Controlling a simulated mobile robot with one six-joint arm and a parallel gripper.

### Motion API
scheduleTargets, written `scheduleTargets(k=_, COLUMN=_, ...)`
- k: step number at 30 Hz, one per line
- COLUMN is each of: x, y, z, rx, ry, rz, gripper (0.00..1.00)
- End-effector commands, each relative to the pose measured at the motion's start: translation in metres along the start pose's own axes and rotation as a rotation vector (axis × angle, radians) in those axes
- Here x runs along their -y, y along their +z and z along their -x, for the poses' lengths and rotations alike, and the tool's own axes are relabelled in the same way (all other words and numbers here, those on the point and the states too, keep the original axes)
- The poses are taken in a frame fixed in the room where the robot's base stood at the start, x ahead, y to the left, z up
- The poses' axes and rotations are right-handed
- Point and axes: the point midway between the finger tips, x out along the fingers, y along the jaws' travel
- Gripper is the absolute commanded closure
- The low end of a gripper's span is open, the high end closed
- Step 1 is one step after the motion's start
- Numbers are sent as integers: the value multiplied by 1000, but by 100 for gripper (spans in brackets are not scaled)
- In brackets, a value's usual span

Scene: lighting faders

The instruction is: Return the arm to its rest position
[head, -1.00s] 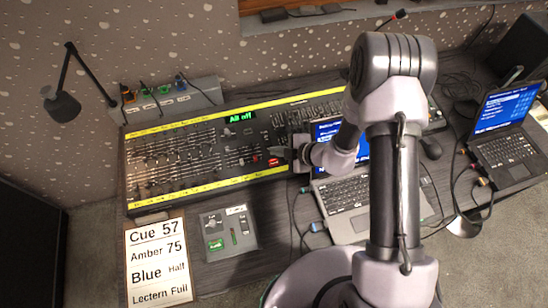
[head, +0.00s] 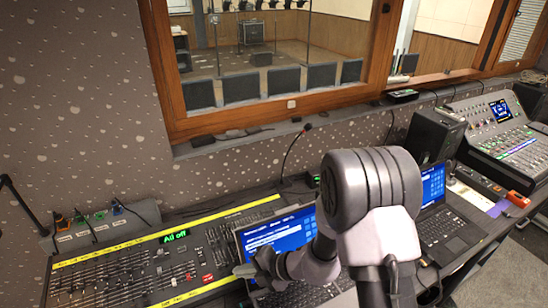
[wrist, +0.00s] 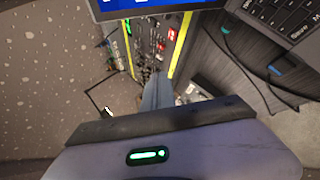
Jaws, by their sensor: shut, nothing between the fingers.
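My gripper (head: 243,270) is at the right part of the fader console (head: 70,268), just right of its red buttons (head: 207,278), in the head view. It is shut and empty. In the wrist view the shut fingers (wrist: 158,80) point along the console, whose red-lit buttons (wrist: 171,35) show beyond them. I cannot tell whether the fingertips touch the console. My arm is bent and covers part of the open laptop (head: 278,237). The console's green display (head: 175,236) reads "All off".
A second laptop (head: 450,222) stands right of my arm, with a black speaker (head: 435,137) behind it. A mixing desk (head: 505,130) is at the far right. A gooseneck microphone (head: 293,145) rises behind the console. Cables lie beside the laptop in the wrist view (wrist: 258,72).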

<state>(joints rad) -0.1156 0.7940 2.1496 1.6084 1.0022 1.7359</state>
Motion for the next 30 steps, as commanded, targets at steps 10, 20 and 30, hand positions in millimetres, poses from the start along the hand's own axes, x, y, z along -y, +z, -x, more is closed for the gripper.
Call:
scheduleTargets(k=10, x=-55, y=-62, z=99, rx=-119, ry=-30, rz=1194, gripper=100)
scheduleTargets(k=20, x=23, y=-123, z=252, rx=-595, ry=-559, rz=2974, gripper=100)
scheduleTargets(k=30, x=45, y=-124, z=291, rx=746, ry=632, rz=-2624, gripper=100)
